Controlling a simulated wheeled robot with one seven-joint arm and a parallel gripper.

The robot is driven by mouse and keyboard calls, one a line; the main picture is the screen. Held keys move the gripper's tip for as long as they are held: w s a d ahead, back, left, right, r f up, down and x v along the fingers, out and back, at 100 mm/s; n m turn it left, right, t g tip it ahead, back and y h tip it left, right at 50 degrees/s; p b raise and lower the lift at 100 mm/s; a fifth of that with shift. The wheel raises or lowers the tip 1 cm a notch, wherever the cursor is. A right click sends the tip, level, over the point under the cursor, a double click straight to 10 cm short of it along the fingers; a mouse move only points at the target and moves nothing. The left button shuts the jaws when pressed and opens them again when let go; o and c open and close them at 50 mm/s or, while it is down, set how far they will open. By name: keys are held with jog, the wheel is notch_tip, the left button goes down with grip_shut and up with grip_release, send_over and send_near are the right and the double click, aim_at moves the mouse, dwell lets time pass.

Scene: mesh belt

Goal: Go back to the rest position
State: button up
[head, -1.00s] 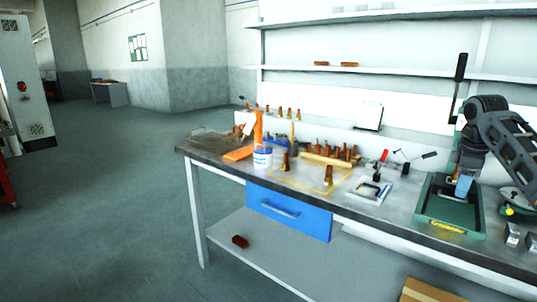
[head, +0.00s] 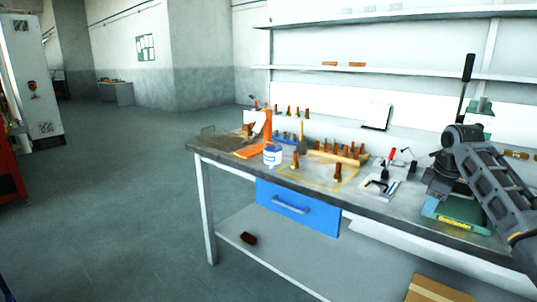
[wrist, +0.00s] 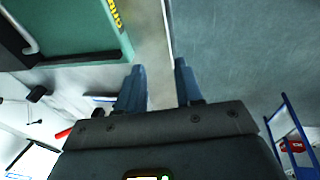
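My gripper (wrist: 157,70) shows in the wrist view with two blue fingers apart and nothing between them. It is over the bench's front edge, beside the green press base (wrist: 75,25). In the head view my arm reaches in from the right, in front of the green base (head: 455,217) with its yellow lettering. The arm covers part of that base and the black lever tool above it. My fingertips cannot be made out in the head view.
The workbench (head: 222,167) holds a white-and-blue tub (head: 272,155), an orange upright piece (head: 266,128) and several brown-orange pegs. A blue drawer (head: 297,207) hangs below. Open floor (head: 110,200) lies to the left. A blue frame (wrist: 290,130) shows in the wrist view.

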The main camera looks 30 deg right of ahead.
jog(key=w+a+f+t+y, duration=0.1)
jog(key=w+a+f, duration=0.2)
jog(key=a+f, duration=0.35)
jog(key=w+a+f+t, duration=0.2)
jog(key=a+f, duration=0.1)
jog(key=a, duration=0.6)
jog(key=w+a+f+t+y, duration=0.1)
jog(key=w+a+f, duration=0.2)
jog(key=a+f, duration=0.35)
jog(key=s+a+f+m+t, duration=0.2)
jog(key=s+a, duration=0.2)
jog(key=a, duration=0.6)
jog(key=s+a+f+m+t, duration=0.15)
jog(key=s+a, duration=0.25)
jog(key=a, duration=0.5)
jog(key=s+a+m+t+h, duration=0.1)
jog(key=s+a, duration=0.4)
jog(key=s, duration=0.4)
jog(key=s+a+m+t, duration=0.1)
jog(key=s+a, duration=0.3)
jog(key=s, duration=0.5)
jog(key=s+d+r+n+t, duration=0.1)
jog(key=s+r+t, duration=0.1)
jog(key=s+r, duration=1.4)
jog(key=shift+s+r+t+y, duration=0.2)
jog(key=shift+s+t+y, duration=0.15)
jog(key=shift+s, duration=0.85)
